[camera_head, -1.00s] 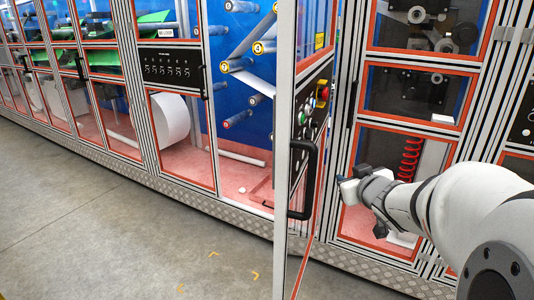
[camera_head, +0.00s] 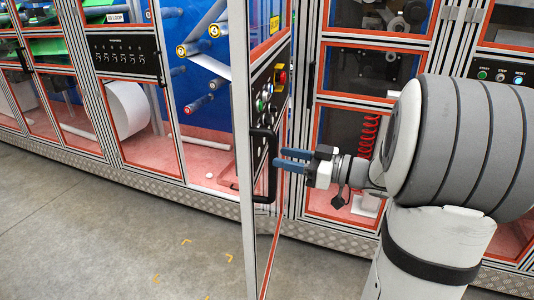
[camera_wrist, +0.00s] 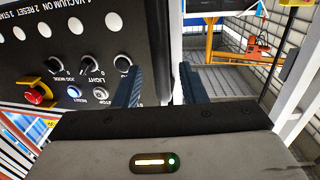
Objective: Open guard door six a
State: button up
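A guard door (camera_head: 243,190) with a pale metal edge and orange-red trim stands swung out from the machine front. I cannot read its label. A black loop handle (camera_head: 264,170) is on the door near its free edge. My gripper (camera_head: 276,159) has two blue fingers held apart, with their tips at the handle from the right. I cannot tell whether they touch it or straddle it. In the wrist view, my gripper (camera_wrist: 160,88) shows open, one finger in front of a black control panel (camera_wrist: 70,50). The handle is not clear there.
The control panel carries a red emergency button (camera_wrist: 36,95) on yellow, knobs and lit buttons, close to my fingers. A bay with rollers (camera_head: 207,70) is behind the door. Bare grey floor (camera_head: 110,220) lies in front. An orange frame (camera_wrist: 240,52) shows beyond in the wrist view.

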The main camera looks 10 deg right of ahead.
aim_at(273, 155)
jog(key=shift+x, duration=2.15)
jog(key=shift+c, duration=0.2)
grip_shut()
